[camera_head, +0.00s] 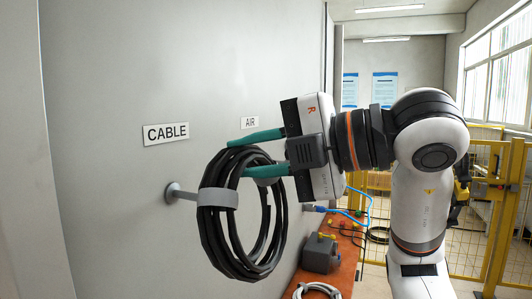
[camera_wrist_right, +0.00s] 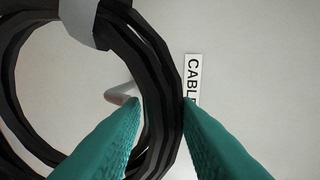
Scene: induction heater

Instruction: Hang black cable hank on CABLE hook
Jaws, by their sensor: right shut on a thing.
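The black cable hank (camera_head: 272,232) is a round coil with a grey strap (camera_head: 217,198). My right gripper (camera_head: 238,158) is shut on the upper part of its ring, and the coil hangs below the teal fingers. The CABLE label (camera_head: 166,133) is on the wall to the left. The CABLE hook (camera_head: 180,193) sticks out below it, and its outer end is hidden behind the hank. In the right wrist view the hank (camera_wrist_right: 172,75) passes between the fingertips, and the hook (camera_wrist_right: 122,92) appears within the ring's opening. Whether it passes through the ring is unclear. My left gripper is not in view.
The AIR label (camera_head: 250,122) is on the wall behind my gripper. An orange bench (camera_head: 345,262) below carries a grey boxy device (camera_head: 320,254) and a pale coil (camera_head: 316,290). A blue hose (camera_head: 367,205) hangs beyond. A yellow fence (camera_head: 487,225) stands at the right.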

